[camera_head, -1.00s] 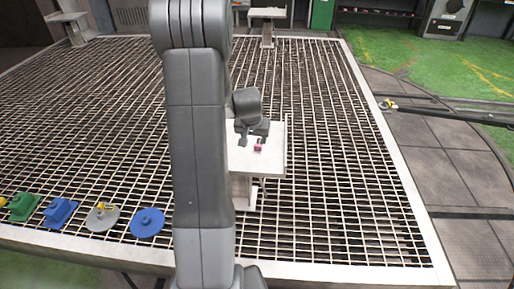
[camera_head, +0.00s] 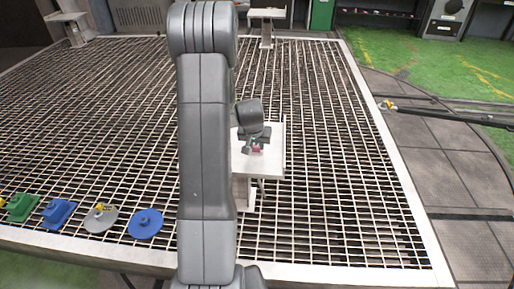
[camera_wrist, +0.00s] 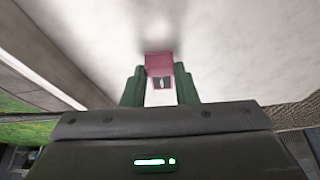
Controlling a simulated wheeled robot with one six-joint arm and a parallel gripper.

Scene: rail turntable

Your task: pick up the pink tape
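The pink tape (camera_wrist: 160,66) is a small pink block-like piece with a pale, dark-marked front. It sits on the white top of a small stand (camera_head: 270,165) and also shows in the head view (camera_head: 257,149). My gripper (camera_wrist: 160,88) is open, with its green fingers on the left and right of the tape's near end. A light gap shows between the fingers below the tape. I cannot tell whether either finger touches it. In the head view my arm hides the stand's left side.
The stand rises from a large metal grating (camera_head: 330,190) with a pale frame. A green piece (camera_head: 20,207), a blue block (camera_head: 58,213), a grey disc (camera_head: 100,218) and a blue disc (camera_head: 146,223) lie at the front left. Another white stand (camera_head: 266,14) is at the back.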

